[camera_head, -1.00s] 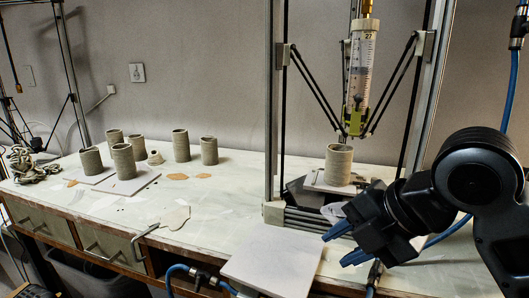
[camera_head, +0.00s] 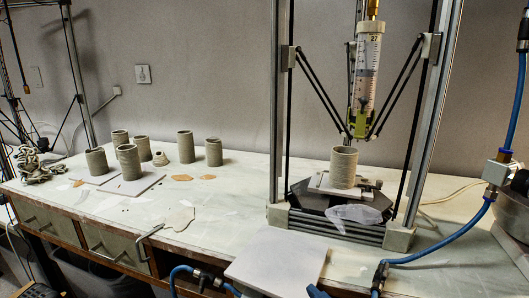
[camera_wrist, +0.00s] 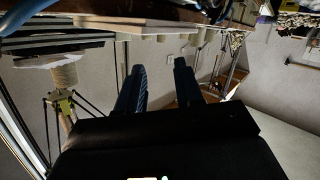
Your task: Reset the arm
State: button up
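My gripper (camera_wrist: 158,85) shows in the wrist view with its two blue fingers apart and nothing between them. That view is upside down, with the table edge and boards along its top. In the head view only a small blue piece, perhaps a fingertip, shows at the bottom edge in front of the white board; the rest of my arm is out of that view.
A clay printer frame (camera_head: 281,120) stands on the table (camera_head: 225,215), with a clay cylinder (camera_head: 343,167) under its nozzle. Several clay cylinders (camera_head: 129,162) stand at the left. A white board (camera_head: 278,258) lies at the front edge. A blue hose (camera_head: 440,250) crosses the right side.

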jog(key=s+d+f+m+t+h, duration=0.1)
jog(key=s+d+f+m+h, duration=0.35)
jog(key=s, duration=0.45)
jog(key=s+d+m+h, duration=0.1)
jog(key=s+d, duration=0.4)
jog(key=s, duration=0.6)
jog(key=s+d+f+m+h, duration=0.1)
jog(key=s+d+m, duration=0.2)
jog(key=s, duration=0.9)
jog(key=d, duration=0.2)
jog(key=shift+d+f, duration=0.25)
jog(key=shift+d, duration=0.1)
jog(key=shift+h, duration=0.25)
